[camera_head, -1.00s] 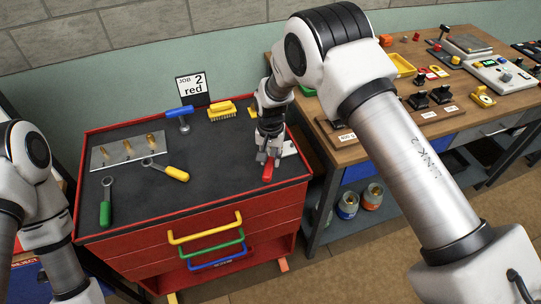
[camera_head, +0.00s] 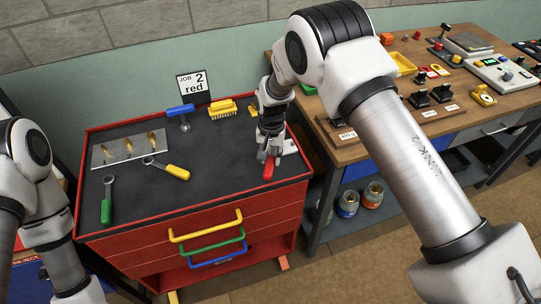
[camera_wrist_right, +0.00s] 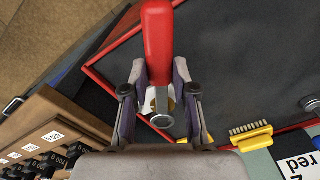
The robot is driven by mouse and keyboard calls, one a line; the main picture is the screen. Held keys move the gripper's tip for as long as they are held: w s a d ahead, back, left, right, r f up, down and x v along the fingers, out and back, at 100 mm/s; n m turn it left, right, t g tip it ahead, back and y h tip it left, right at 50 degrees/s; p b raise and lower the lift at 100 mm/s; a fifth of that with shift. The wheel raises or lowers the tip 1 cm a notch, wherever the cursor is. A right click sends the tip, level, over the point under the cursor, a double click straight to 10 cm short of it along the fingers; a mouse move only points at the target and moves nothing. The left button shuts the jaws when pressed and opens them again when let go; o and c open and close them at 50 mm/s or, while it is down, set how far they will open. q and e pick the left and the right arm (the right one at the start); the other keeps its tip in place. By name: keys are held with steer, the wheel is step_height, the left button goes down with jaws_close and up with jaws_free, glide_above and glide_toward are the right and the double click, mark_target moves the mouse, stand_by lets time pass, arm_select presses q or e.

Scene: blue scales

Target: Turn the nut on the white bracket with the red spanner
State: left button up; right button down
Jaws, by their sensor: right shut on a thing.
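My right gripper (camera_head: 268,153) is shut on the red spanner (camera_head: 268,171) at the right side of the cabinet top. In the right wrist view the spanner's red handle (camera_wrist_right: 157,45) points up the picture between my fingers, and its grey ring end (camera_wrist_right: 162,121) shows below them. The white bracket (camera_head: 289,147) is partly hidden behind the gripper. A bit of brass colour, perhaps the nut, shows by the ring end; I cannot tell whether the ring sits around it. My left arm is at the left edge; its gripper is out of view.
On the dark cabinet top (camera_head: 224,180) lie a green-handled spanner (camera_head: 106,208), a yellow-handled spanner (camera_head: 176,172), a blue hammer (camera_head: 180,111), a yellow brush (camera_head: 222,109) and a metal plate with brass pieces (camera_head: 115,152). A sign (camera_head: 193,86) reads "JOB 2 red". A wooden workbench (camera_head: 345,150) stands right.

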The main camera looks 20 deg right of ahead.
steer(key=shift+f+b, duration=0.75)
steer(key=shift+f, duration=0.4)
stand_by(0.4)
steer(key=shift+w+a+m+b, duration=0.4)
steer(key=shift+w+a+m, duration=0.1)
steer(key=shift+a+m, duration=0.35)
steer(key=shift+d, duration=0.15)
steer(key=shift+w+a+m+b, duration=0.4)
steer(key=shift+a+m+b, duration=0.15)
steer(key=shift+m, duration=0.2)
steer(key=shift+w+a, duration=0.1)
steer(key=shift+w, duration=0.05)
steer(key=shift+a+m, duration=0.1)
steer(key=shift+m, duration=0.2)
